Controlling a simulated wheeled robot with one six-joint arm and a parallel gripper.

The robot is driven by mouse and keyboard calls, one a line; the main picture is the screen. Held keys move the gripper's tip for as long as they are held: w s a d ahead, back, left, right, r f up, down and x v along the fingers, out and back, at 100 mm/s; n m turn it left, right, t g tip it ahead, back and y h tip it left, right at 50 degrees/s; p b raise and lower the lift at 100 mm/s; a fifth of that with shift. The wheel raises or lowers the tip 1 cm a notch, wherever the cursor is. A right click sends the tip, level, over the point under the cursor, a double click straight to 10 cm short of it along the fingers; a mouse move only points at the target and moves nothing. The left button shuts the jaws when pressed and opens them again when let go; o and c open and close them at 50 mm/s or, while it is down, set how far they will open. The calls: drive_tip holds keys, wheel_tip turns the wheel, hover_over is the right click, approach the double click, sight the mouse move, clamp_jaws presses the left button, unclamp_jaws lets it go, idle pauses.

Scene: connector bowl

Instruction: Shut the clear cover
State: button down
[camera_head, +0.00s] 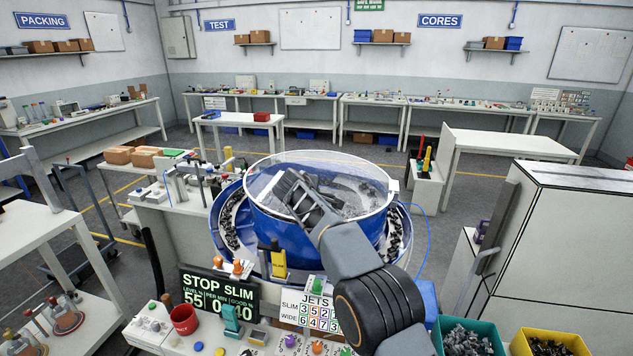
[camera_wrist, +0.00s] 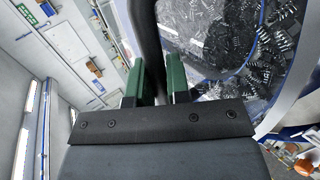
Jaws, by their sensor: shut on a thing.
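The clear cover (camera_head: 264,182) shows at the top of the big blue bowl (camera_head: 268,226) in the head view, within a pale round rim. I cannot tell how far it is tilted or whether it rests all round. My gripper (camera_head: 292,192) is over the left-middle of the bowl, and my arm hides part of the cover and bowl behind it. In the wrist view my gripper's green fingers (camera_wrist: 153,82) are shut on a dark bar (camera_wrist: 148,40), which looks like the cover's handle. Many dark connectors (camera_wrist: 222,45) lie beyond it.
A display reading STOP SLIM (camera_head: 219,298) and a JETS number card (camera_head: 309,317) stand in front of the bowl. A red cup (camera_head: 184,319) is at the front left. Teal (camera_head: 440,325) and yellow (camera_head: 520,343) bins stand front right. A grey cabinet (camera_head: 570,260) is at right.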

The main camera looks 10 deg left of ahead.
drive_tip(key=shift+a+f+n+h, duration=0.1)
drive_tip(key=shift+f+n+h, duration=0.2)
drive_tip(key=shift+f, duration=0.65)
drive_tip(key=shift+f, duration=0.15)
drive_tip(key=c, duration=1.1)
unclamp_jaws()
drive_tip(key=shift+s+a+r+b, duration=0.25)
drive_tip(key=shift+s+b, duration=0.1)
drive_tip(key=shift+s, duration=0.1)
drive_tip(key=b+v, duration=0.3)
drive_tip(key=v, duration=0.9)
drive_tip(key=shift+s+r+b, duration=0.2)
drive_tip(key=shift+r+b, duration=0.15)
drive_tip(key=shift+r, duration=0.05)
drive_tip(key=shift+d, duration=0.15)
